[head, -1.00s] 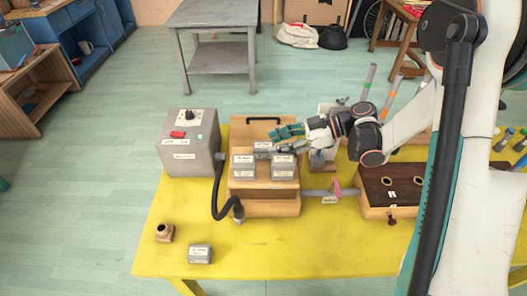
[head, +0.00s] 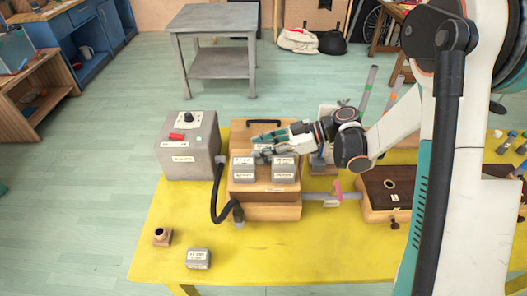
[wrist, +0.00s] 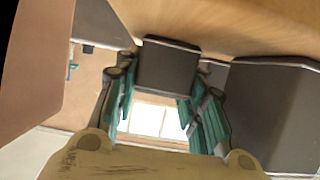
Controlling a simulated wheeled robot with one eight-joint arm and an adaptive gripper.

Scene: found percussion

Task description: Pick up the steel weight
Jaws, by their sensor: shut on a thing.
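My gripper (head: 264,149) is over the top of the wooden box (head: 265,209), reaching in from the right. In the wrist view its teal fingers (wrist: 163,88) are shut on a dark grey steel weight (wrist: 168,66), one finger on either side. In the head view the gripper mostly hides this weight, and I cannot tell whether it is clear of the box. More labelled grey weights lie on the box top, among them a front left one (head: 243,176) and a front right one (head: 285,175). Another grey weight (head: 198,259) lies on the table's front left.
A grey control box (head: 188,150) with a red switch stands left of the wooden box. A black hose (head: 215,202) curves down between them. A dark-topped wooden box (head: 397,189) stands to the right.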

